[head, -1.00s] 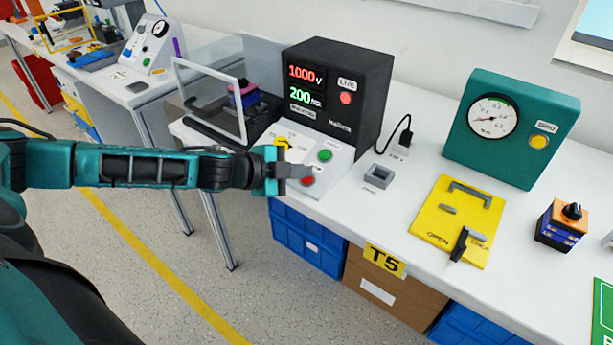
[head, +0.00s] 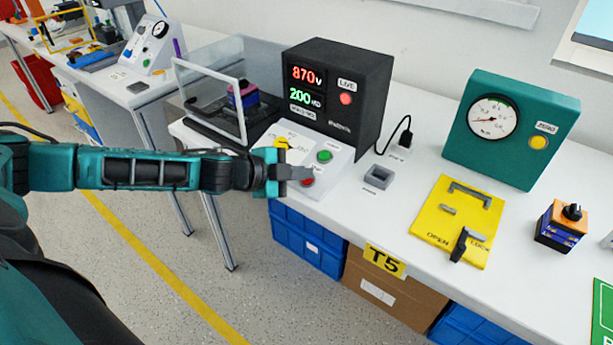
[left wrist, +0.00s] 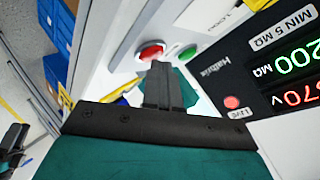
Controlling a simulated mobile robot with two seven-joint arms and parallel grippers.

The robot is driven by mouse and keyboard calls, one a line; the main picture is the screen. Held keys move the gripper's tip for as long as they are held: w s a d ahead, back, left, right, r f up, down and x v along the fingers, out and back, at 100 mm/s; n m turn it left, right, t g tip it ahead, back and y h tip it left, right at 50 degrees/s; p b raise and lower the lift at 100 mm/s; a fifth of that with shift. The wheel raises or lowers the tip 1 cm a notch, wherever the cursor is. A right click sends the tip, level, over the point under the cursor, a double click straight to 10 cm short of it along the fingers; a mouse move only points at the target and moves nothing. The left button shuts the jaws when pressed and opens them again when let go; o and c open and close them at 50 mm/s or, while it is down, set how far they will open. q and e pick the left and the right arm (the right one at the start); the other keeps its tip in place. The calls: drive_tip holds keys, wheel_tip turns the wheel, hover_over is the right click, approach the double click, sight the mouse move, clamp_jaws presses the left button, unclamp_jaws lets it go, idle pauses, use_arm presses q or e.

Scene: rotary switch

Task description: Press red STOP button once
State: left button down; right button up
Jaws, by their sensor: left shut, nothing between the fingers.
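The red STOP button (head: 307,181) sits at the front of the white sloped panel (head: 337,168) on the bench. It also shows in the left wrist view (left wrist: 151,50), just beyond my fingertips. My left gripper (head: 308,173) is shut and empty, its tips at or just above the red button. I cannot tell if they touch it. The green button (head: 324,156) is behind the red one. The black tester box (head: 340,85) reads 870 V and 200 MΩ, with a red lamp (head: 345,99) by the LIVE label. My right gripper is out of view.
A clear guard (head: 208,98) encloses a block (head: 242,94) left of the panel. A grey holder (head: 378,177), yellow plate (head: 445,225), teal gauge box (head: 508,160) and orange-topped block with a knob (head: 556,232) stand to the right.

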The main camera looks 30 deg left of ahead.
use_arm(q)
drive_tip(key=shift+s+r+p, duration=0.25)
drive_tip(key=shift+r+p, duration=0.2)
drive_tip(key=shift+r, duration=0.2)
drive_tip(key=r+p, duration=0.1)
drive_tip(key=s+r+p, duration=0.1)
drive_tip(key=r, duration=0.1)
drive_tip(key=r+p, duration=0.1)
drive_tip(key=shift+s+a+r+p, duration=0.1)
drive_tip(key=shift+s+r+p, duration=0.2)
drive_tip(key=shift+r, duration=0.05)
idle(0.7)
drive_tip(key=s+d+f+n, duration=0.3)
drive_tip(key=d+f, duration=0.1)
drive_tip(key=d, duration=0.3)
drive_tip(key=s+d+f+n, duration=0.3)
drive_tip(key=d+f, duration=0.1)
drive_tip(key=d, duration=0.3)
drive_tip(key=s+a+f+n+y, duration=0.1)
drive_tip(key=s+f+n+y, duration=0.2)
drive_tip(key=s+f+n, duration=0.3)
drive_tip(key=s+f, duration=0.2)
drive_tip(key=s, duration=0.2)
drive_tip(key=shift+a+n+g, duration=0.15)
drive_tip(key=shift+n+g, duration=0.25)
